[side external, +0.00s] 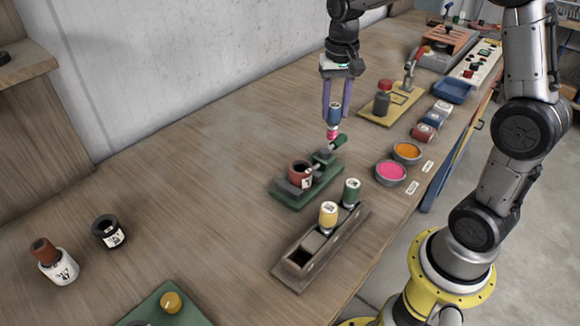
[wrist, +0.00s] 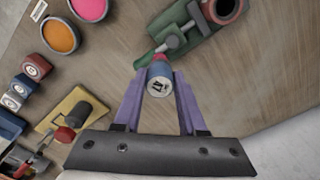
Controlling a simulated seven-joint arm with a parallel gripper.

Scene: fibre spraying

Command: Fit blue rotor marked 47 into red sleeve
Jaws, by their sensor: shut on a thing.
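My gripper (side external: 336,106) is shut on the blue rotor (side external: 334,113), which hangs upright with a white band and a pink lower end. In the wrist view the rotor (wrist: 158,84) sits between the purple fingers, and its pale end face carries a dark mark that looks like 47. The red sleeve (side external: 299,171) stands open end up in a green clamp fixture (side external: 289,196); its label is too small to read. The rotor is above and beyond the fixture's handle end, apart from the sleeve. The sleeve also shows at the wrist view's top edge (wrist: 238,9).
A wooden rack (side external: 316,252) holds yellow (side external: 328,215) and green (side external: 352,191) rotors and has an empty slot. Pink (side external: 391,173) and orange (side external: 406,152) bowls stand right of the fixture.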

